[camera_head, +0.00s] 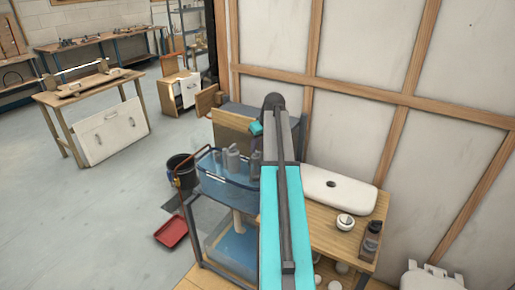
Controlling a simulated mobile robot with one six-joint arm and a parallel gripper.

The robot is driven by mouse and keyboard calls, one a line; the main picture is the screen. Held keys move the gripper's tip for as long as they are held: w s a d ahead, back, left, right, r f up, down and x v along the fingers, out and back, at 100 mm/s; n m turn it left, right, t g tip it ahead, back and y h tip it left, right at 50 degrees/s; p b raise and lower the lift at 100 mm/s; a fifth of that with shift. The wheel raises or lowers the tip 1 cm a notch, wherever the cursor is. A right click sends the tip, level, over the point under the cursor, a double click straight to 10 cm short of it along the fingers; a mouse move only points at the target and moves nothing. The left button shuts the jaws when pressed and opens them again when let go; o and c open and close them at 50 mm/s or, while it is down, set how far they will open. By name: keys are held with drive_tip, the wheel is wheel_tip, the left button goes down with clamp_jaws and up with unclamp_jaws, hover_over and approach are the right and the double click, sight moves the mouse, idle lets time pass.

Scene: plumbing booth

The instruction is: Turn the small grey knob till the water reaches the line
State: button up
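My arm reaches up the middle of the head view, with its teal and grey links over the bench. My gripper is not visible; the arm's far end hides that area. A clear blue basin (228,181) stands left of my arm, with grey fittings (232,158) at its back. A larger clear blue tank (226,248) sits below it, partly behind my arm. I cannot make out the small grey knob or the line, and the water level is too small to tell.
A wooden bench (335,238) right of my arm bears a white cistern lid (338,189), a small round white item (345,222) and a dark bottle-like item (371,237). The panelled wall is close behind.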

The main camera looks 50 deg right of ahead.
drive_tip(key=shift+x, duration=1.4)
clamp_jaws()
drive_tip(key=shift+w+a+m+g+h, duration=0.15)
drive_tip(key=shift+m+h, duration=0.1)
drive_tip(key=shift+m, duration=0.45)
drive_tip(key=shift+s+m+g+h, duration=0.1)
drive_tip(key=shift+m+h, duration=0.2)
drive_tip(key=shift+m, duration=0.4)
drive_tip(key=shift+w+a+m+g+h, duration=0.15)
drive_tip(key=shift+m+h, duration=0.1)
drive_tip(key=shift+m, duration=0.45)
drive_tip(key=shift+s, duration=0.1)
